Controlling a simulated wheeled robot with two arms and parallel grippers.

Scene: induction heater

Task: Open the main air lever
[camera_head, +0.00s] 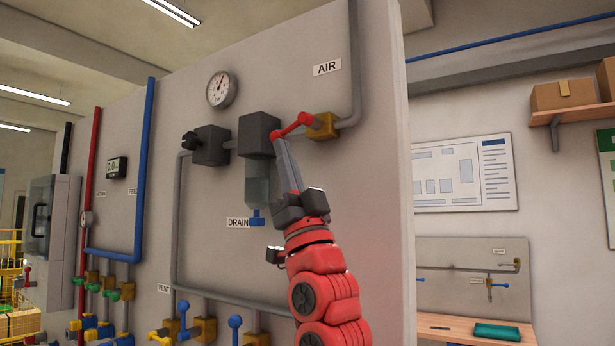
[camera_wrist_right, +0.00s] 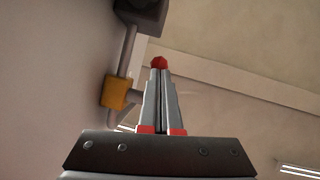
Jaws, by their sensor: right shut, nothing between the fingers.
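The main air lever (camera_head: 290,127) is a red handle under the AIR label on the grey panel. It runs leftward and slightly down from its yellow valve body (camera_head: 323,126) on the grey pipe. My right gripper (camera_head: 277,141) is shut and empty, with its fingertips at the lever's free end. In the right wrist view, the lever's red round end (camera_wrist_right: 159,62) shows just beyond the closed fingertips (camera_wrist_right: 160,72); I cannot tell whether they touch. The yellow valve body (camera_wrist_right: 117,92) is left of the fingers there. My left gripper is not in view.
A dark filter unit (camera_head: 257,135) with a clear bowl stands close behind my fingers. A black regulator (camera_head: 210,145) and a round gauge (camera_head: 221,89) are farther left. Several small valves line the panel's bottom. Right of the panel edge, a shelf (camera_head: 575,113) holds boxes.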

